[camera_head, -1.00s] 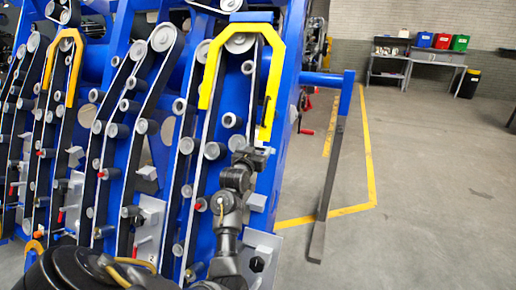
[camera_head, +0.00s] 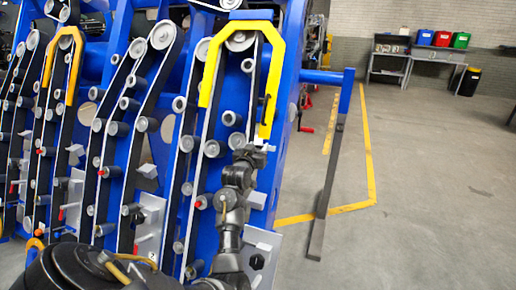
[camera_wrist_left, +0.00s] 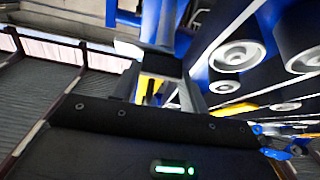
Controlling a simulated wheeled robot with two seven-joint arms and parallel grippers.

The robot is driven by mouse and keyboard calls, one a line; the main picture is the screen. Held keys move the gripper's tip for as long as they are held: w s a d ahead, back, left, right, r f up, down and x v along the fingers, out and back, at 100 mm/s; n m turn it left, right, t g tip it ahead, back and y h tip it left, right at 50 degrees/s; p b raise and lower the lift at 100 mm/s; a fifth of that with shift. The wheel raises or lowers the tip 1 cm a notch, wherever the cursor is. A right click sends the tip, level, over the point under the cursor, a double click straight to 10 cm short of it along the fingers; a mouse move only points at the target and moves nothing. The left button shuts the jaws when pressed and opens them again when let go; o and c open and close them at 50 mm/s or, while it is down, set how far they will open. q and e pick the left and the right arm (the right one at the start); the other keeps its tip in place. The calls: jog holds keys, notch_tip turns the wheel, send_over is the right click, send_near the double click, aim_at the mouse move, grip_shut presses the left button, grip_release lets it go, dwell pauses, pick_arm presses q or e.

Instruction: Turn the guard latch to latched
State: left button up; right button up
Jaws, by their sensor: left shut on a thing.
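The yellow guard (camera_head: 212,70) arches over the belts at the right end of the blue chassis. A thin dark bar, which looks like the guard latch (camera_head: 266,108), runs along its right leg; its exact angle is hard to tell. My left gripper (camera_head: 260,147) is at the lower end of that leg, shut on the latch's low end, which it largely hides. In the left wrist view, my gripper's fingers (camera_wrist_left: 160,62) close in front of blurred yellow and dark parts (camera_wrist_left: 150,88). My right gripper is not in view.
Belts and rollers (camera_head: 148,124) fill the chassis left of my left arm. A blue bar with a grey leg (camera_head: 328,190) stands to the right. Beyond it the floor is open, with yellow lines (camera_head: 371,175). A workbench (camera_head: 435,55) and coloured bins are far back.

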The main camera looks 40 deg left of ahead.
pick_arm(q)
jog(key=n+g+y+p, duration=0.1)
jog(key=n+g, duration=0.1)
jog(key=n, duration=0.3)
jog(key=n+g+y+p, duration=0.2)
jog(key=n, duration=0.3)
jog(key=n+g+y+p, duration=0.1)
jog(key=n+g+p, duration=0.1)
jog(key=n, duration=0.4)
jog(key=shift+w+d+r+g+y, duration=0.15)
jog(key=shift+r+g+y, duration=0.05)
jog(key=shift+g+y, duration=0.1)
jog(key=shift+n+g, duration=1.2)
jog(key=shift+n, duration=1.1)
jog(key=shift+h, duration=0.4)
jog(key=o, duration=1)
jog(key=shift+f, duration=0.1)
